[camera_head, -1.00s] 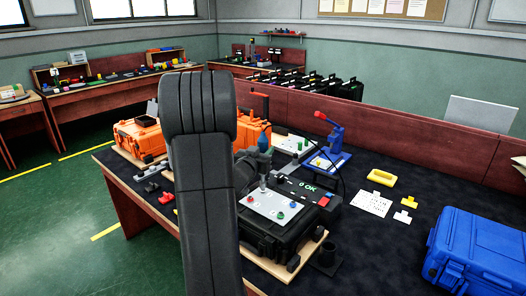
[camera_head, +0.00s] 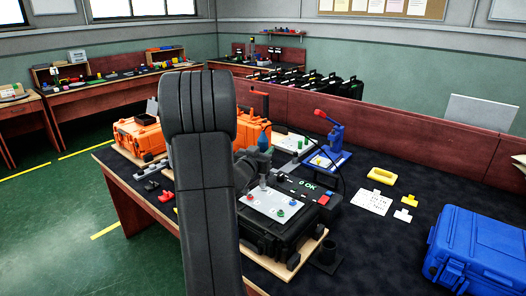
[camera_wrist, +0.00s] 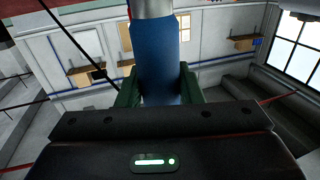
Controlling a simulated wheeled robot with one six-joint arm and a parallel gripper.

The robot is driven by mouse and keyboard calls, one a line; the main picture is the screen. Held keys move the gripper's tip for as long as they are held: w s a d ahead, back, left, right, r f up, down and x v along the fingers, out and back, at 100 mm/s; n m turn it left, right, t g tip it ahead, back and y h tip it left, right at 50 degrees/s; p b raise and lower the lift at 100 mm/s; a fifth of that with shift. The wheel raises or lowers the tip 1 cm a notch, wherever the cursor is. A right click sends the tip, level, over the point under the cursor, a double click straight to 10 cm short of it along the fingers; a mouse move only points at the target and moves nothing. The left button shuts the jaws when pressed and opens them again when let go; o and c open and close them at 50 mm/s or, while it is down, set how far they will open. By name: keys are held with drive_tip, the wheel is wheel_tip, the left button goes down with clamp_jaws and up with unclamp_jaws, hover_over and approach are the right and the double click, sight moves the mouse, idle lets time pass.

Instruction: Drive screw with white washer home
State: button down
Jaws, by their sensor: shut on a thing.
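My gripper (camera_wrist: 158,92) is shut on a blue power screwdriver (camera_wrist: 160,62), its green fingers on both sides of the body. The screwdriver also shows in the head view (camera_head: 264,141), upright, with its grey lower end (camera_head: 263,183) over the light panel (camera_head: 268,205) on the open black case (camera_head: 262,238). Coloured screw heads or washers stand on the panel, among them a red one (camera_head: 250,197) and a green one (camera_head: 281,213). I cannot make out the white washer or whether the bit touches a screw.
A control box (camera_head: 309,184) reading "0 OK" stands behind the panel, with a black cable nearby. A blue press (camera_head: 335,140), a yellow part (camera_head: 381,176), a white sheet (camera_head: 374,202) and a blue case (camera_head: 478,250) are to the right. Orange cases stand behind.

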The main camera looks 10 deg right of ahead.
drive_tip(key=shift+s+f+b, duration=0.1)
drive_tip(key=shift+f+b, duration=0.55)
drive_tip(key=shift+f, duration=0.3)
idle(1.1)
drive_tip(key=shift+r, duration=0.1)
idle(0.9)
